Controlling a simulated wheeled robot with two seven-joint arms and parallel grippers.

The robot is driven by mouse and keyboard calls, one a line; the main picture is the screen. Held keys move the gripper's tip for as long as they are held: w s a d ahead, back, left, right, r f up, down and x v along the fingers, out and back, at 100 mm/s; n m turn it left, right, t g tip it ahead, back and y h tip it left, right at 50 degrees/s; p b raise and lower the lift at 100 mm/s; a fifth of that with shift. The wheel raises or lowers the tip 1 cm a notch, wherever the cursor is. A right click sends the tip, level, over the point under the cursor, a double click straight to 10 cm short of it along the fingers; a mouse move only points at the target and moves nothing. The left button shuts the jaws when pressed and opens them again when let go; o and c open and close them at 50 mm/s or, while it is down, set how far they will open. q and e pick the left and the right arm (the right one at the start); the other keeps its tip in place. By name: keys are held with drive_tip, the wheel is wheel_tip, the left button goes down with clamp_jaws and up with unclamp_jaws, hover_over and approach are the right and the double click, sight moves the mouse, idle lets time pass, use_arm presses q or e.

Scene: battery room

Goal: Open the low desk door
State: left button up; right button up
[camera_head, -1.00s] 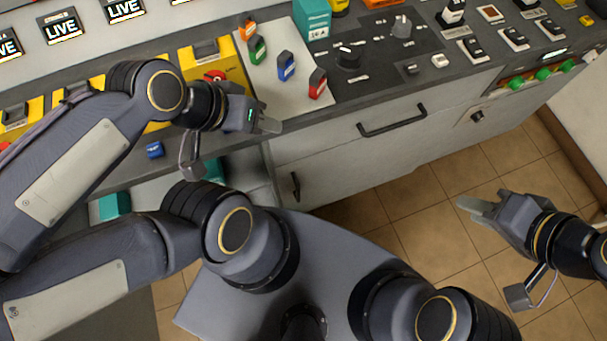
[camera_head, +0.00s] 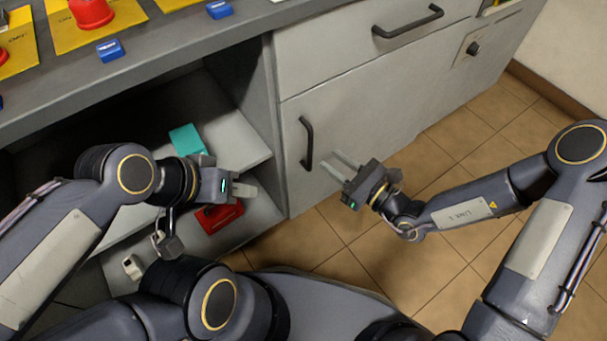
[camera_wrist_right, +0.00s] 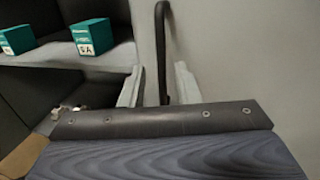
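The low desk door (camera_head: 365,120) is a grey panel and looks shut. Its black vertical bar handle (camera_head: 307,143) is near its left edge. My right gripper (camera_head: 343,165) is open, just right of and short of the handle in the head view. In the right wrist view the handle (camera_wrist_right: 162,55) stands upright between the two spread fingers (camera_wrist_right: 158,88) in the picture; contact cannot be told. My left gripper (camera_head: 244,190) is in front of the open shelves, left of the door, apart from the handle; its finger gap is unclear.
A drawer with a black handle (camera_head: 408,22) is above the door. Open shelves (camera_head: 235,140) to the left hold a teal box (camera_head: 187,140) and a red item (camera_head: 219,216). The tiled floor (camera_head: 455,145) right of the door is clear.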

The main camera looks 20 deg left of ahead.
drive_tip(key=f, duration=0.2)
drive_tip(key=b, duration=0.2)
hover_over(310, 168)
drive_tip(key=shift+w+a+r+m+t, duration=0.2)
drive_tip(key=shift+w+m+t, duration=0.1)
drive_tip(key=shift+w+m, duration=0.1)
drive_tip(key=shift+c, duration=0.3)
clamp_jaws()
drive_tip(key=shift+s+d, duration=0.1)
